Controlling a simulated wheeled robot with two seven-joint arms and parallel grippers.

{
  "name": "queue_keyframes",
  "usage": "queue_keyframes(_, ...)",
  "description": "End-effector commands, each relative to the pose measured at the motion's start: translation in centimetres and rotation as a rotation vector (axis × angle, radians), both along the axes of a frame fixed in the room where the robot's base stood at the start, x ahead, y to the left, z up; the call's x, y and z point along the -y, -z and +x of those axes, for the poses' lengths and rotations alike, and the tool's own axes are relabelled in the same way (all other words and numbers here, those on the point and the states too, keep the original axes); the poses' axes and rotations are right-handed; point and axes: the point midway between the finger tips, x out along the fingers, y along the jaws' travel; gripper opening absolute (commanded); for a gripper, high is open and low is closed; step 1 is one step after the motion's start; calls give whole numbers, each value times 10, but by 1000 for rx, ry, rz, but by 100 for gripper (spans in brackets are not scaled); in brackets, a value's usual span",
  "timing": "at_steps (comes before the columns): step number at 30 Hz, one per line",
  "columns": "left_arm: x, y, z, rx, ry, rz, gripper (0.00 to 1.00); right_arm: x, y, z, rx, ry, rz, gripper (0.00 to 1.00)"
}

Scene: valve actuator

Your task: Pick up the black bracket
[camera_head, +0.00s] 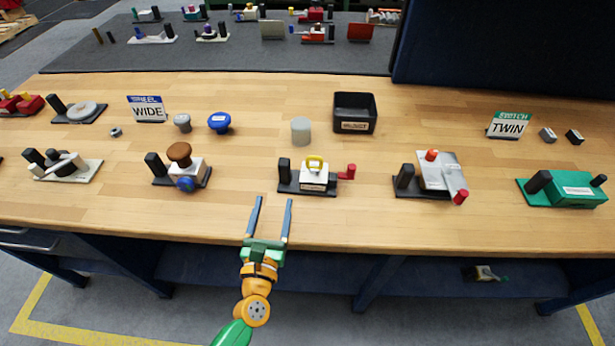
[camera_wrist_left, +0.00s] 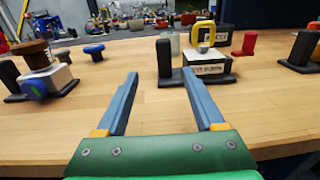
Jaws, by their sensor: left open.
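No loose part shows clearly as the black bracket; several assemblies have black bases with upright black posts. The nearest black bracket-like base (camera_head: 284,179) is at the middle of the table's front, under a white labelled box (camera_head: 314,177) with a yellow loop. In the left wrist view its black post (camera_wrist_left: 164,62) stands ahead, slightly right of centre. My left gripper (camera_head: 274,199) is open and empty at the table's front edge, just short of and left of this base. Its two blue fingers (camera_wrist_left: 160,76) point toward the table, touching nothing. My right gripper is not in view.
A brown-knobbed assembly (camera_head: 180,158) stands to the left and a grey-plate assembly (camera_head: 437,172) to the right. A black bin (camera_head: 354,113) and grey cylinder (camera_head: 300,130) stand behind.

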Motion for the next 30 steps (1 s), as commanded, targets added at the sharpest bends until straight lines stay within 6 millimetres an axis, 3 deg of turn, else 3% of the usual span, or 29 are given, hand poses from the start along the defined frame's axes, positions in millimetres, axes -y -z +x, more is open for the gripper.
queue_keyframes(3, 2, -2, 29, 3, 0, 1, 70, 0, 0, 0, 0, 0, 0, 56)
queue_keyframes(15, 9, -8, 96, 0, 4, 2, 70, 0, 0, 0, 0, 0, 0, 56)
queue_keyframes(24, 9, -7, 104, -2, 4, 1, 70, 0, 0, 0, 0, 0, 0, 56)
queue_keyframes(30, 9, -7, 104, -1, 4, 1, 16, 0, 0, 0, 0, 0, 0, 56)
